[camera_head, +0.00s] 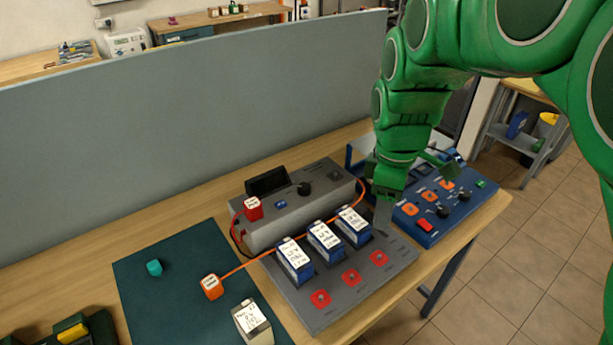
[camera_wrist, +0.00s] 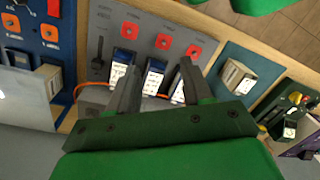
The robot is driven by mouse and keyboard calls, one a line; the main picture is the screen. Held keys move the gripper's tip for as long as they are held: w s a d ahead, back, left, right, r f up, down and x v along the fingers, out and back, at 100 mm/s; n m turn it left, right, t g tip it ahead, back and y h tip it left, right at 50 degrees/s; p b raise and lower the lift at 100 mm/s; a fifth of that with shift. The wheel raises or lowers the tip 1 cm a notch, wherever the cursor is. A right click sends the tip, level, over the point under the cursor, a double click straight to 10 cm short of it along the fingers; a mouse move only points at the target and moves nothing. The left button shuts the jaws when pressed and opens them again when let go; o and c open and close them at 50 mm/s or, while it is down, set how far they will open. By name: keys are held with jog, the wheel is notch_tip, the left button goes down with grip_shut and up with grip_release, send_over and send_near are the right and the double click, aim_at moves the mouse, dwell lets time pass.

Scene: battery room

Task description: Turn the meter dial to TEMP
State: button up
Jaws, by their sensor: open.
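The meter is a long grey box (camera_head: 280,222) with a dark tilted screen (camera_head: 268,181), a blue button (camera_head: 281,204) and a black dial (camera_head: 304,188) on top. The dial's markings and pointer are too small to read. A red block-shaped probe (camera_head: 253,208) sits on the meter's left end, and an orange one (camera_head: 211,286) lies on the dark mat. My gripper (camera_head: 383,212) is right of the meter, above the far right of the grey panel, apart from the dial. In the wrist view its two fingers (camera_wrist: 158,78) are spread and empty; the gripper body hides most of the meter.
Three blue-and-white batteries (camera_head: 325,241) stand on a grey panel (camera_head: 321,303) with red pads, in front of the meter. A blue control box (camera_head: 433,216) stands at right. An orange cable (camera_head: 244,264) runs by the batteries. A grey partition (camera_head: 190,125) closes the back.

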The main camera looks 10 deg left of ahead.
jog(key=w+a+f+n, duration=0.2)
jog(key=w+a+n, duration=0.7)
jog(key=w, duration=0.2)
jog(key=n+t, duration=0.1)
jog(key=n, duration=0.6)
send_over(304, 186)
notch_tip(304, 186, down, 3)
jog(key=shift+f, duration=4.05)
jog(key=shift+c, duration=0.3)
jog(key=c, duration=0.7)
